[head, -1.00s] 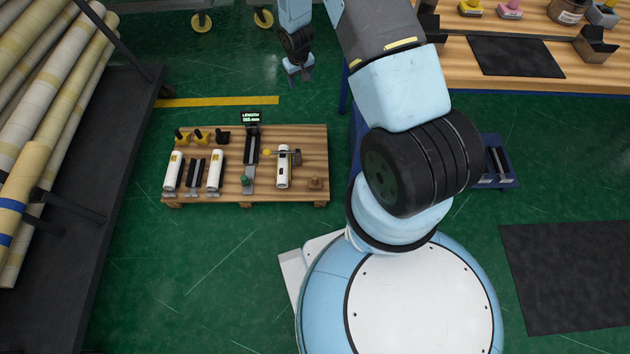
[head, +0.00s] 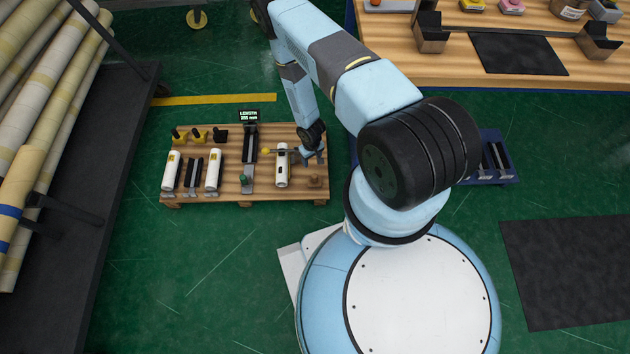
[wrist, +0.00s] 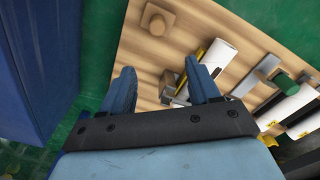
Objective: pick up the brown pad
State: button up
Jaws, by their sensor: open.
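The brown pad (head: 315,182) is a small square block with a round knob on top, at the right front corner of a wooden board (head: 260,192). In the wrist view the brown pad (wrist: 156,19) lies beyond my fingertips, nothing between them. My gripper (head: 314,159) is above the board's right edge, just behind the pad. In the wrist view my gripper (wrist: 159,70) has its two blue fingers apart and empty. The pad is apart from both fingers. The height of the fingers above the board is hard to tell.
More rolls (head: 213,170) and a length gauge (head: 249,117) are farther left. A blue surface (wrist: 36,60) fills the wrist view's left side.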

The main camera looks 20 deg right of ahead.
aim_at(315, 176)
jog(key=f, duration=0.3)
jog(key=s+f, duration=0.1)
jog(key=f, duration=0.6)
jog(key=shift+s+f, duration=0.1)
jog(key=shift+s, duration=0.15)
jog(key=f, duration=0.4)
jog(key=shift+s+d, duration=0.15)
jog(key=shift+d, duration=0.2)
jog(key=shift+f, duration=0.65)
jog(key=shift+c, duration=0.4)
grip_shut()
